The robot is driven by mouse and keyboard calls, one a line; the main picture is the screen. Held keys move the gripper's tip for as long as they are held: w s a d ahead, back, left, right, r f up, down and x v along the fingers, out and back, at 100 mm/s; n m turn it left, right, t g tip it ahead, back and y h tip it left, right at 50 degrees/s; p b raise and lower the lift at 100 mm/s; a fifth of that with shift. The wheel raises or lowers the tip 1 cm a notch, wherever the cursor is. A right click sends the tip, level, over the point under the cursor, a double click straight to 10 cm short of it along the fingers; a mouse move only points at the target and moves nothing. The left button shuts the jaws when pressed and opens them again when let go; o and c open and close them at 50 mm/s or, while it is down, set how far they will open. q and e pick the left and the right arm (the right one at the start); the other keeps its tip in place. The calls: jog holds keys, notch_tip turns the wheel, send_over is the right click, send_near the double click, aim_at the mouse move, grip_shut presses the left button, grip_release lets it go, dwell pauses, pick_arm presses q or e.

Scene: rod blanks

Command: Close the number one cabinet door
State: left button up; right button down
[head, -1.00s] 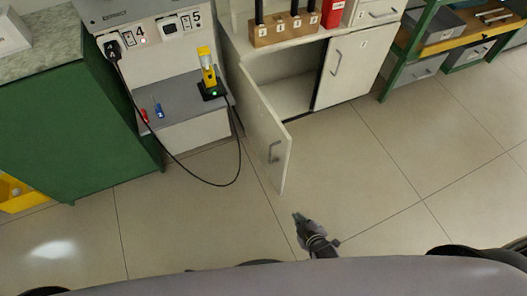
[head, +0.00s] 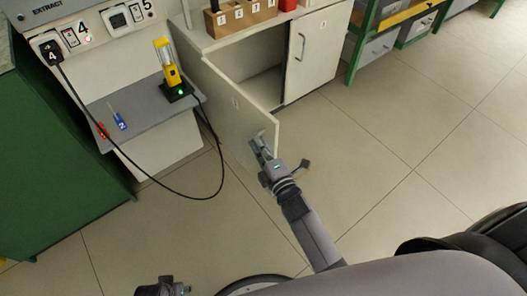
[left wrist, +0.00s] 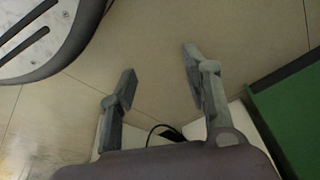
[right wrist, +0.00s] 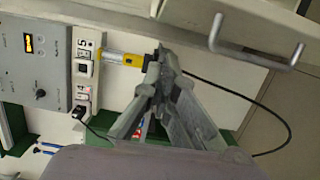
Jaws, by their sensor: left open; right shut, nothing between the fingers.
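The number one cabinet door (head: 232,98) stands ajar, swung out from the cabinet at its left side, with part of the dark interior showing. My right gripper (head: 258,148) is at the door's free end, on its outer face, and covers the handle area in the head view. In the right wrist view the right gripper (right wrist: 163,62) is shut and empty, and the door handle (right wrist: 257,50) shows to the right of the fingertips, apart from them. My left gripper (left wrist: 160,72) is open and empty over the floor, low in the head view.
The cabinet's second door (head: 318,55) is closed. Left of the open door, a grey shelf (head: 145,108) holds a yellow lamp (head: 168,65) and screwdrivers. A black cable (head: 222,170) loops down near the door. The floor to the right is clear.

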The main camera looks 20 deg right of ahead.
aim_at(262, 126)
pick_arm(q)
jog(key=shift+w+r+b, duration=0.15)
jog(key=shift+w+r, duration=0.1)
jog(key=shift+r, duration=0.35)
jog(key=shift+w+r+b, duration=0.15)
jog(key=shift+w+r, duration=0.05)
jog(key=shift+r, duration=0.4)
pick_arm(e)
jog(key=shift+w+d, duration=0.5)
jog(key=shift+w, duration=0.55)
jog(key=shift+w+d, duration=0.45)
jog(key=shift+w, duration=0.65)
jog(key=shift+w+d, duration=0.5)
jog(key=shift+w, duration=0.55)
